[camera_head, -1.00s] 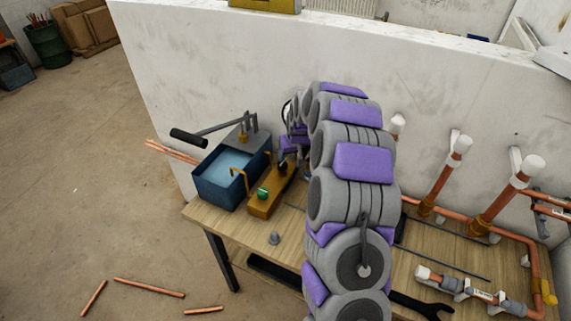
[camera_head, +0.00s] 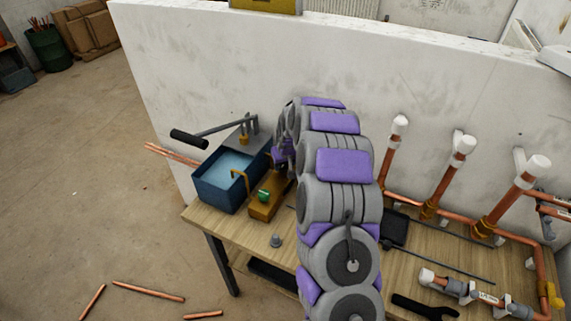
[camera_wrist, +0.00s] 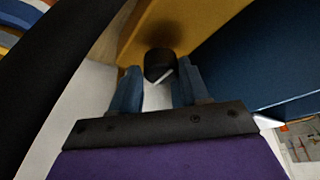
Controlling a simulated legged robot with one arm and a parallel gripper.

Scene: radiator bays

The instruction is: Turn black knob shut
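The black knob (camera_wrist: 159,64) shows in the wrist view on the yellow-orange block (camera_wrist: 200,22), with a pale mark on its near side. My gripper (camera_wrist: 159,76) points at it, with one blue-grey finger on each side. The fingers look apart, with narrow gaps beside the knob; contact is not clear. In the head view the block (camera_head: 262,209) lies on the bench beside the blue tank, with a green knob (camera_head: 263,195) at its near end. My arm hides the black knob and my fingertips there.
The blue water tank (camera_head: 222,194) with a pump lever (camera_head: 188,138) stands left of the block. A small grey fitting (camera_head: 276,241) sits on the wooden bench (camera_head: 237,225). Copper pipes (camera_head: 480,215) rise along the white wall (camera_head: 420,75) at right.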

